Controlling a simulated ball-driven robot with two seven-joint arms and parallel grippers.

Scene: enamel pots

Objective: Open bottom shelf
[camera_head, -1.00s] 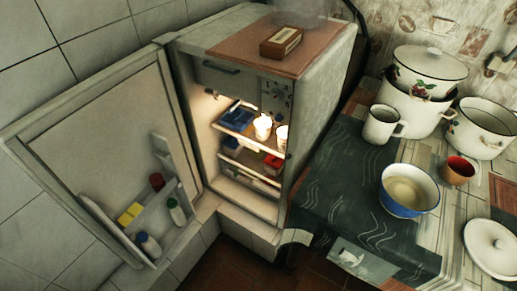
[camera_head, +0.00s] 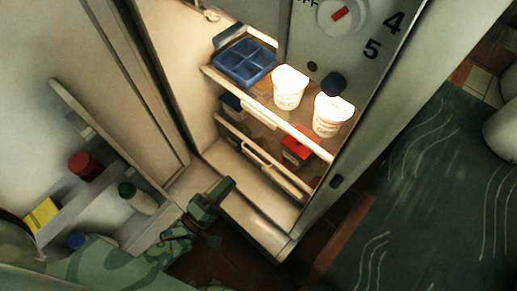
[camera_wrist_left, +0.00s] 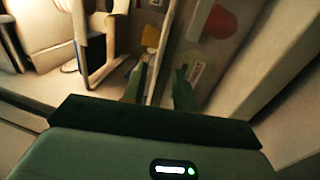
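The open fridge shows in the head view. Its bottom shelf (camera_head: 262,160) has a pale front rail and sits below the upper shelf (camera_head: 265,109). A red-topped container (camera_head: 298,146) and darker items stand on it. My green left gripper (camera_head: 218,213) is low in front of the fridge, left of centre, near the fridge's lower front edge and apart from the bottom shelf in this view. In the left wrist view its two fingers (camera_wrist_left: 159,90) are spread, with a gap between them. Nothing is clearly held. My right gripper is not in view.
A blue tray (camera_head: 245,62) and white tubs (camera_head: 289,87) stand on the upper shelf. The open fridge door (camera_head: 90,95) at left carries a red-capped jar (camera_head: 82,166) and a green-capped bottle (camera_head: 137,198). A dark cloth-covered table (camera_head: 430,190) stands at right.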

